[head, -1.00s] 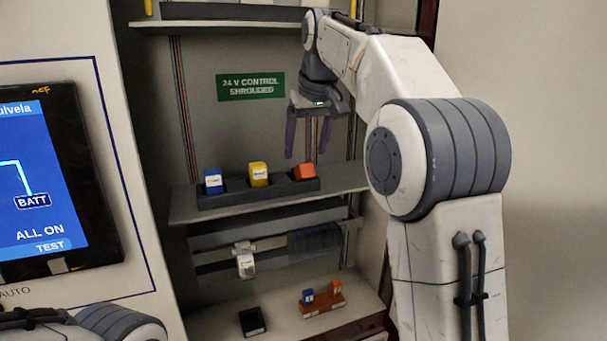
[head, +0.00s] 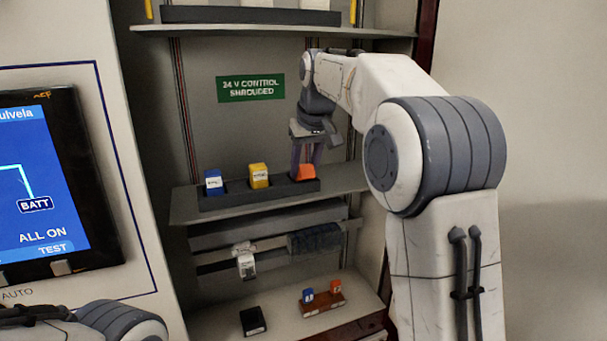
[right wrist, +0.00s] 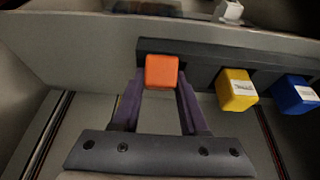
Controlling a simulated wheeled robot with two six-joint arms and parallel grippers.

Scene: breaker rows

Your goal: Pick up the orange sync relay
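The orange sync relay (head: 306,172) sits at the right end of a dark holder on the middle shelf. In the right wrist view the relay (right wrist: 162,72) shows its plain orange top. My right gripper (head: 306,165) points down over it, with one purple finger on each side. In the right wrist view the fingertips (right wrist: 162,80) lie close against the relay's two sides and look shut on it. The relay is still at the holder, not visibly lifted. My left gripper is not in view; only part of my left arm shows at the lower left.
A yellow relay (head: 259,176) and a blue relay (head: 213,183) stand in the same dark holder (head: 235,199). Below are a rail with a white device (head: 246,265), a black block (head: 253,321) and a brown base (head: 322,305) with small blue and orange parts. An upper shelf (head: 270,31) overhangs.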

